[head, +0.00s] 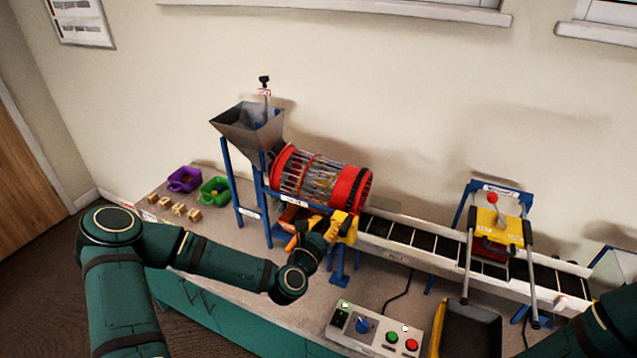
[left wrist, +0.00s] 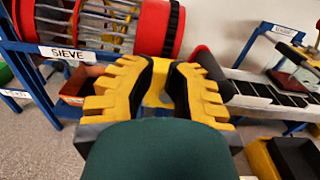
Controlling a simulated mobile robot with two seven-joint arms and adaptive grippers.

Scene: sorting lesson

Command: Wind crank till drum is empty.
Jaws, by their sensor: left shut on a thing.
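The sieve drum (head: 318,180) is a red-ended cage of bars on a blue frame, tilted down to the right. Yellowish bits show between its bars, but I cannot tell how much is inside. Its red lower end also shows in the left wrist view (left wrist: 156,26). My left gripper (head: 341,226) is at the drum's lower right end, with yellow fingers and black pads. It is shut on the crank, which is mostly hidden by the fingers. In the left wrist view, the fingers (left wrist: 170,85) reach up below the drum's red end. My right gripper is out of view.
A grey hopper (head: 246,130) stands above the drum's upper end. An orange bin (left wrist: 80,84) is below the drum. A conveyor (head: 425,241) runs right under a yellow press-like station (head: 499,228). A control box (head: 374,329) and black tray (head: 470,329) stand in front. Purple (head: 185,179) and green bins (head: 215,190) sit left.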

